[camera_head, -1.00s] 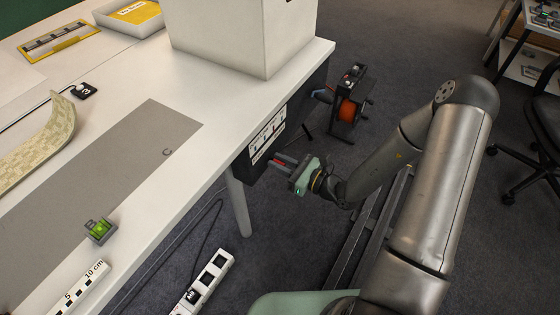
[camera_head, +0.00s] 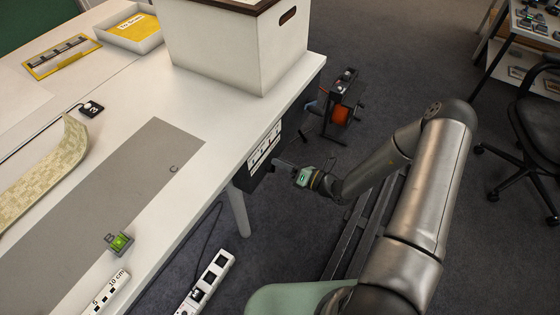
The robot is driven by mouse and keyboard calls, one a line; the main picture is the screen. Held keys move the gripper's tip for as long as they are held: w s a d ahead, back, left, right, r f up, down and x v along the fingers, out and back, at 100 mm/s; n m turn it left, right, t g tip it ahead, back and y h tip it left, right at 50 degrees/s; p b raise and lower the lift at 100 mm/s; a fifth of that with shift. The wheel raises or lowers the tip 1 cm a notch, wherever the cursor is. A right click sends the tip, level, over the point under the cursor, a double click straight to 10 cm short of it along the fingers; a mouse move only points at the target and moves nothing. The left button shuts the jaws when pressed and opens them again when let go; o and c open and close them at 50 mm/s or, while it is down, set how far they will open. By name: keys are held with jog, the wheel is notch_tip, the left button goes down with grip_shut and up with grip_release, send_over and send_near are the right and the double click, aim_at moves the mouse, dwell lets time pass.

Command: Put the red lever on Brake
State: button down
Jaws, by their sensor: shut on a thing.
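The black unit (camera_head: 252,178) with a white label plate (camera_head: 264,147) is fixed under the table's right edge. The plate's lettering is too small to read, so I cannot tell which mark is Brake. My gripper (camera_head: 284,164) is at the front of this unit, just right of the plate, with its fingers pointing left at it. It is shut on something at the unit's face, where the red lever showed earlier. The lever itself is hidden by the fingers now, and its position cannot be told.
A power strip (camera_head: 207,283) lies on the floor below. A chair (camera_head: 540,120) stands at the right.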

jog(key=m, duration=0.1)
jog(key=m+p, duration=0.1)
jog(key=w+m, duration=0.1)
jog(key=shift+d+f, duration=0.2)
jog(key=shift+d, duration=0.1)
jog(key=shift+w+d+f+m+p, duration=0.15)
jog(key=shift+f+m+p, duration=0.2)
jog(key=shift+m, duration=0.65)
jog(key=c, duration=1.4)
grip_release()
jog(key=shift+w+r, duration=0.1)
jog(key=shift+d, duration=0.15)
jog(key=v, duration=1.7)
jog(key=shift+d, duration=0.1)
